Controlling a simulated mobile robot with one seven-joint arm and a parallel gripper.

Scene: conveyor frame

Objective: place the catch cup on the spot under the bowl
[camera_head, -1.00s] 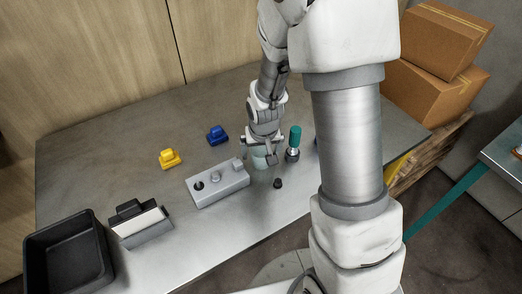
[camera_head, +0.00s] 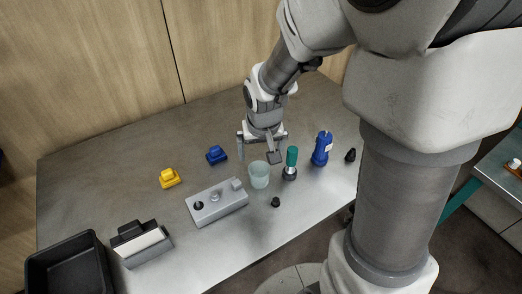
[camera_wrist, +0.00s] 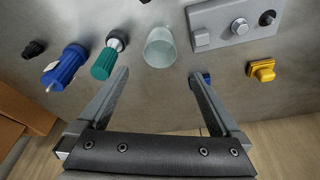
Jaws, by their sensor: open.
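The catch cup, a pale translucent cup (camera_head: 259,176), stands upright on the grey table, just right of a grey block with knobs (camera_head: 218,204). In the wrist view the cup (camera_wrist: 160,48) is beyond my fingertips, roughly centred between them. My gripper (camera_head: 259,152) is open and empty, behind the cup and apart from it; its fingers also show in the wrist view (camera_wrist: 158,74). I cannot make out a bowl or a marked spot under one in these views.
A small black knob (camera_head: 276,202) lies in front. Blue (camera_head: 216,155) and yellow (camera_head: 169,178) pieces, a black bin (camera_head: 70,262) are left.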

